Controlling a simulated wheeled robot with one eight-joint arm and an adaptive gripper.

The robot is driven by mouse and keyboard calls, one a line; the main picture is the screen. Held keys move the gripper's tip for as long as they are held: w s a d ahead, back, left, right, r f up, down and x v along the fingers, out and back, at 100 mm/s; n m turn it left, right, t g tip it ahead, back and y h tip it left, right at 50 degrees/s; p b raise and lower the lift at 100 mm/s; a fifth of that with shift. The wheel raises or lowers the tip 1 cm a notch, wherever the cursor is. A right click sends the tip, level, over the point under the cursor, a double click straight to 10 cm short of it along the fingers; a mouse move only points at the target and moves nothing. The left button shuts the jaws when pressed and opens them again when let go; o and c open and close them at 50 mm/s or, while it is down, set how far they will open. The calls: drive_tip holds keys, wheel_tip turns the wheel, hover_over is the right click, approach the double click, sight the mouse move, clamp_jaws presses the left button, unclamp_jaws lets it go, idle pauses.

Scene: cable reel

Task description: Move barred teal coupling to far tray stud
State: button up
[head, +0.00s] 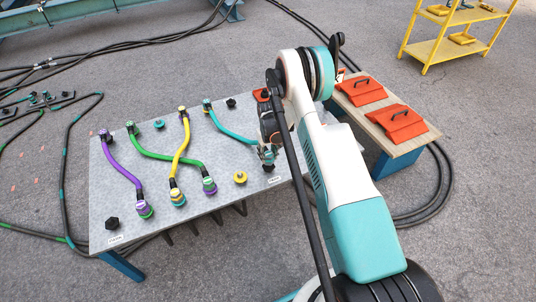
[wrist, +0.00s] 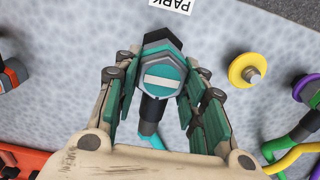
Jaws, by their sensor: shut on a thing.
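My gripper (head: 268,152) is over the right near part of the grey tray (head: 150,175). In the wrist view its two teal-padded fingers (wrist: 163,105) are shut around the barred teal coupling (wrist: 163,82), a hexagonal cap with a white bar on its face. A black sleeve and the teal cable (head: 232,132) lead from it; the cable's other end is at the far edge. A dark hexagonal part (wrist: 160,38) shows just beyond the coupling, beside the PARK label (wrist: 172,4). I cannot tell whether the coupling is seated or lifted. A black stud (head: 231,102) stands at the far edge.
Purple (head: 122,166), green (head: 160,155) and yellow (head: 182,145) cables cross the tray on the left. A yellow ringed stud (head: 240,177) is close left of my gripper. A wooden bench (head: 400,145) with orange cases (head: 400,123) stands right. A yellow shelf (head: 440,48) stands behind.

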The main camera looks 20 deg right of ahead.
sight(268, 153)
drive_tip(key=shift+f, duration=0.15)
drive_tip(key=shift+f, duration=0.75)
drive_tip(key=shift+f, duration=0.5)
idle(0.6)
drive_tip(key=o, duration=1.2)
drive_tip(key=shift+o, duration=0.2)
drive_tip(key=shift+r, duration=0.1)
wheel_tip(268, 153, up, 12)
drive_tip(key=shift+f, duration=0.1)
